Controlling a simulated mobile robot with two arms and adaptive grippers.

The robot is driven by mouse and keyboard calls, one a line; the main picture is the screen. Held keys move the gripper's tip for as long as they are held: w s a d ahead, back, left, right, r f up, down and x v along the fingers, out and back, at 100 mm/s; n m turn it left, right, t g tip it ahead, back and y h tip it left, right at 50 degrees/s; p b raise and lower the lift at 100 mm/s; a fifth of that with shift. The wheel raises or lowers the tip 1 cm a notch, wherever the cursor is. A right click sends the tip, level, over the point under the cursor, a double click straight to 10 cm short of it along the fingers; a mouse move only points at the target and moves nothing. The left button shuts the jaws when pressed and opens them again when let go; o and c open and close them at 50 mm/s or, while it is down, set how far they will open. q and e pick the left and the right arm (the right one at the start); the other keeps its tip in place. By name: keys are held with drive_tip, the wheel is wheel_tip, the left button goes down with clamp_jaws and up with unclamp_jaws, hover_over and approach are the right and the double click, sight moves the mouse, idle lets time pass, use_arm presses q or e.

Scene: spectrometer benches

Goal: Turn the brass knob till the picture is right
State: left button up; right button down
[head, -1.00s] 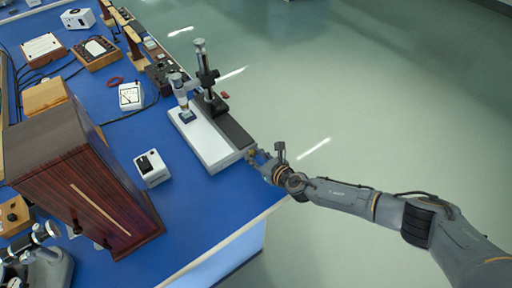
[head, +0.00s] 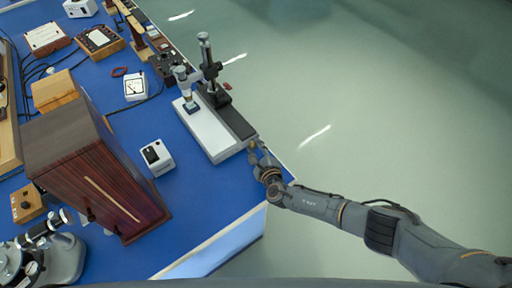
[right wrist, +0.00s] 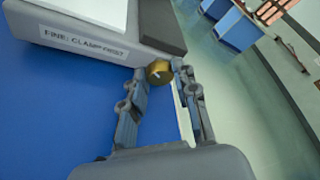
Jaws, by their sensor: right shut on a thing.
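The brass knob (right wrist: 158,72) sticks out of the near end of a white and black instrument base (right wrist: 85,12) in the right wrist view. A label on that end reads roughly "FINE: CLAMP FIRST". My right gripper (right wrist: 159,76) is shut on the knob, one finger on each side. In the head view my right gripper (head: 257,152) is at the near right corner of the instrument base (head: 217,138), and the knob is small there. A clamp post (head: 208,65) and an eyepiece tube (head: 186,85) stand on the base. My left gripper is out of view.
A dark wooden cabinet (head: 85,160) stands left on the blue bench (head: 205,185). A small white box (head: 157,158) with a dark face and a white meter (head: 136,87) stand between. The floor (head: 400,110) at right is clear.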

drive_tip(key=shift+n, duration=0.3)
idle(0.4)
drive_tip(key=c, duration=1.3)
unclamp_jaws()
drive_tip(key=v, duration=1.2)
drive_tip(key=shift+a+f, duration=0.1)
